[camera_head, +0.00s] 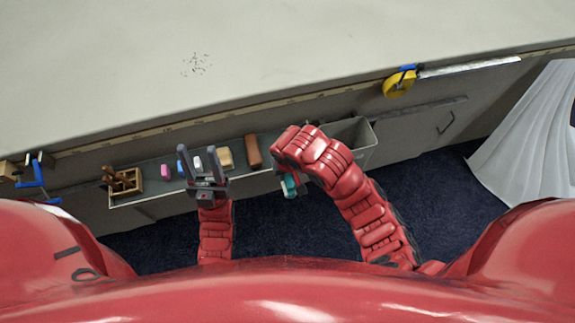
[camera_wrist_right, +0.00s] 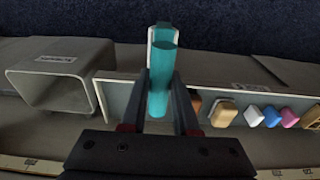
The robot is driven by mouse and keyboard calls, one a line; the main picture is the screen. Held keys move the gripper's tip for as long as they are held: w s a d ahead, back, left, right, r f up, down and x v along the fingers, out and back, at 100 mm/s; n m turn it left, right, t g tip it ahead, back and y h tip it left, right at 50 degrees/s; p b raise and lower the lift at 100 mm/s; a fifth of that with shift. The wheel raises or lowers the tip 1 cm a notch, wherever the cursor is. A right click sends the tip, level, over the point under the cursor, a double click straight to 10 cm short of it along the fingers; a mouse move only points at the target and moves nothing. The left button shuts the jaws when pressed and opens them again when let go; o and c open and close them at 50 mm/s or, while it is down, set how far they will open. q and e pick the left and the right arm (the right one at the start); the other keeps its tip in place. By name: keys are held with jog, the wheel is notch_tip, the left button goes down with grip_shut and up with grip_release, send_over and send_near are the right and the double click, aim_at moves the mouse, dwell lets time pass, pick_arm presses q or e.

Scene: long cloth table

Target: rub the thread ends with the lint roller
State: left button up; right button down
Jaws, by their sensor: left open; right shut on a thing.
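The thread ends (camera_head: 197,65) are a small patch of dark specks on the pale cloth table (camera_head: 330,50). The lint roller (camera_wrist_right: 160,85) has a teal handle and a pale, teal-edged head, partly hidden behind the handle in the right wrist view. My right gripper (camera_wrist_right: 161,95) is shut on the handle. In the head view, a teal bit of the roller (camera_head: 290,185) shows below my right wrist, in front of the table and well away from the specks. My left gripper (camera_head: 200,158) is open and empty over the shelf.
A narrow shelf (camera_head: 150,195) along the table's front holds a wooden rack (camera_head: 122,182), a pink block (camera_head: 165,172), a tan block (camera_head: 226,158) and a brown block (camera_head: 253,152). A grey bin (camera_head: 362,140) adjoins it. A yellow tape measure (camera_head: 399,84) hangs at the edge. The tabletop is otherwise clear.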

jog(key=c, duration=1.3)
grip_release()
grip_shut()
